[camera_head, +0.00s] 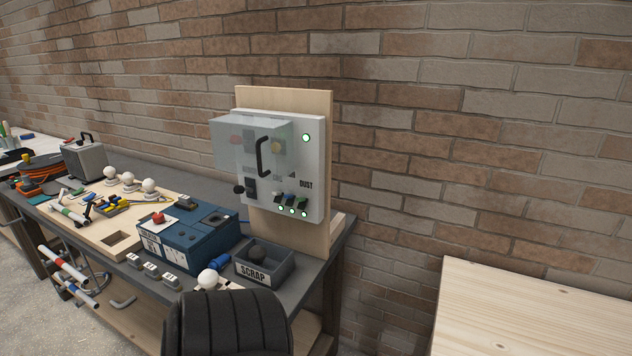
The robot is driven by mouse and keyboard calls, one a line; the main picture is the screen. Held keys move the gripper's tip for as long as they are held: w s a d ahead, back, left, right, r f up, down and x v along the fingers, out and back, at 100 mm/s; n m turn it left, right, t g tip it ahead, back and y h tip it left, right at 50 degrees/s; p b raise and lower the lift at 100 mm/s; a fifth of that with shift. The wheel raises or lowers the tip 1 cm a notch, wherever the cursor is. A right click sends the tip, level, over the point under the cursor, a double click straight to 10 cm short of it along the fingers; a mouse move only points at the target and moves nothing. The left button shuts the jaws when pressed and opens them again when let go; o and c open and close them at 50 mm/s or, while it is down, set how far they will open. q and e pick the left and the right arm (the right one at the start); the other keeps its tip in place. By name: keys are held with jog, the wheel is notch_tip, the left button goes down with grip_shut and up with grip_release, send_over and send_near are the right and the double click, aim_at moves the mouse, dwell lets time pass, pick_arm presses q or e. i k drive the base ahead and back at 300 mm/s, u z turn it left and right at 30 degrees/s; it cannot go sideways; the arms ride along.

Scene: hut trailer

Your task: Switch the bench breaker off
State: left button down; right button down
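A light grey switch panel (309,160) is fixed upright to a wooden board (324,185) at the back right end of the bench. A clear cover (228,133) with a black handle (263,157) sits over its upper part, with a red and a yellow control blurred behind it. Below the cover is a black switch (250,187) with a dark knob beside it. Several small toggles with lit green lamps are at the lower right, under the word DUST. Another green lamp (306,138) glows at the top. Which control is the bench breaker I cannot tell. Neither gripper shows.
On the bench stand a blue box (190,243) with a red button, a SCRAP bin (263,265), and white knobs. A black ribbed chair-like back (227,325) stands in front. A wooden surface (530,310) is at lower right. The brick wall is behind.

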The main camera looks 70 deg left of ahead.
aim_at(238, 188)
jog(key=z, duration=0.2)
jog(key=k, duration=0.45)
jog(key=u, duration=1.55)
